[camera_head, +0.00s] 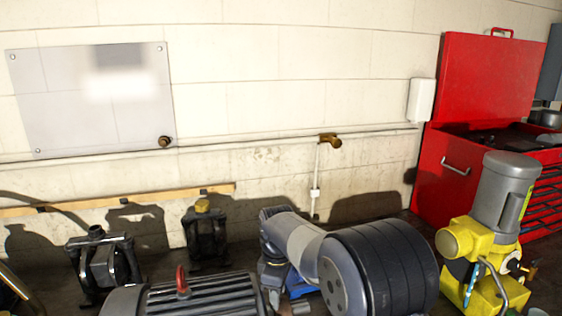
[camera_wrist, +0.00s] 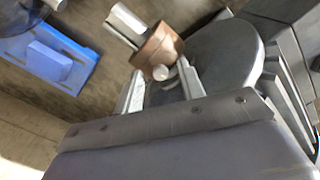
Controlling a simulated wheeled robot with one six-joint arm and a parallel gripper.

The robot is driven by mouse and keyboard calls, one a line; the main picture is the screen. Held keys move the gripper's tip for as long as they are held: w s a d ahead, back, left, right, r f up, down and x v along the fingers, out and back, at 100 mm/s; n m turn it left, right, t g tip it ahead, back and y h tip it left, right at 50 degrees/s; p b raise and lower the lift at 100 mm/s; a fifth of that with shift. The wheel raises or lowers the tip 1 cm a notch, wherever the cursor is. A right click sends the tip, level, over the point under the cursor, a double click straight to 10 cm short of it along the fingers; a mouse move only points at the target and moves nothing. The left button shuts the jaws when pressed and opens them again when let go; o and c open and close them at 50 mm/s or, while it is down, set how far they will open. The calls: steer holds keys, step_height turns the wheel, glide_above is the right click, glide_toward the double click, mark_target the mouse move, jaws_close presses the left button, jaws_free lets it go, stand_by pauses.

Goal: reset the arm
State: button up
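My gripper (camera_wrist: 160,74) shows in the wrist view with its two pale fingers apart. A small silver knob and a brown block (camera_wrist: 157,47) with a silver cylinder show between and beyond the fingertips; I see no finger closed on them. A grey motor's round end face (camera_wrist: 222,52) is just right of the fingers. In the head view my arm (camera_head: 303,243) reaches down at the centre, its lower end beside a dark finned motor (camera_head: 205,296) with a red lifting ring. The fingertips are hidden there.
A blue piece (camera_wrist: 52,65) lies left of the gripper. A yellow and grey pump (camera_head: 505,200) and a red tool chest (camera_head: 445,190) stand right. Two dark pumps (camera_head: 103,265) (camera_head: 207,238) stand back left. The wall above, with its pipe (camera_head: 240,143), leaves open air.

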steer(key=m, duration=0.7)
steer(key=shift+m, duration=0.4)
steer(key=m+b, duration=0.1)
steer(key=m, duration=0.3)
steer(key=shift+m, duration=1.5)
steer(key=shift+r, duration=0.1)
steer(key=shift+r, duration=0.1)
